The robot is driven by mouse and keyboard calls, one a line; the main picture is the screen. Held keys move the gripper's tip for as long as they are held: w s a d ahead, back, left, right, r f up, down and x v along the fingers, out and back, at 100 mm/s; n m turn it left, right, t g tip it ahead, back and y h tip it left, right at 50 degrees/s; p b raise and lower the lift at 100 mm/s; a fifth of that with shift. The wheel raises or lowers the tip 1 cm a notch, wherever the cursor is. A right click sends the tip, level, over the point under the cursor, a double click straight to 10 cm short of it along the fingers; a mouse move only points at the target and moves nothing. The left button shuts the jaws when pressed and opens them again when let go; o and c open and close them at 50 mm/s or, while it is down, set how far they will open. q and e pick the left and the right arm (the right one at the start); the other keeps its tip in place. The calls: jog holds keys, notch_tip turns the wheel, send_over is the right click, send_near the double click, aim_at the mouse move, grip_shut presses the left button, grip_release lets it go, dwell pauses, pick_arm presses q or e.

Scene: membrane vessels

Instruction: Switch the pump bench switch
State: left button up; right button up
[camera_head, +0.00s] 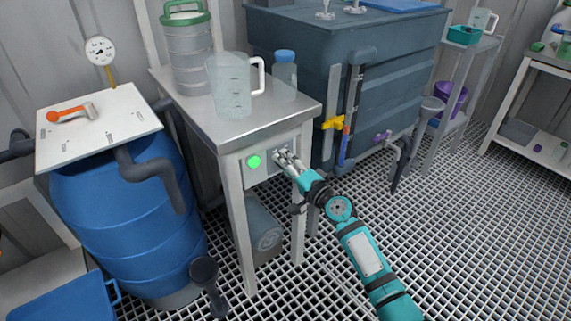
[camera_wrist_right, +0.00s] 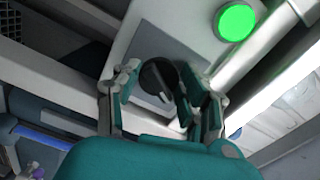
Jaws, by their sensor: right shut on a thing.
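The pump bench (camera_head: 240,118) is a steel table with a light switch panel on its front. The dark round switch knob (camera_wrist_right: 158,77) sits on a grey plate in the right wrist view, between the fingers. A lit green round lamp (camera_wrist_right: 236,21) is beside it; it also shows in the head view (camera_head: 254,161). My right gripper (camera_head: 284,158) reaches the panel from the lower right; in the wrist view its fingers (camera_wrist_right: 160,95) stand on both sides of the knob and are shut on it. In the head view the fingers hide the knob. My left gripper is not in view.
On the bench stand a clear jug (camera_head: 230,88), a green-lidded canister (camera_head: 190,55) and a blue-capped bottle (camera_head: 285,75). A blue barrel (camera_head: 125,225) is at left, a dark tank (camera_head: 290,42) behind. A grey pump (camera_head: 262,232) sits below. The grated floor (camera_head: 450,225) at right is clear.

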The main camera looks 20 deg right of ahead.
dwell(0.3)
jog(key=o, duration=1.2)
jog(key=v, duration=1.2)
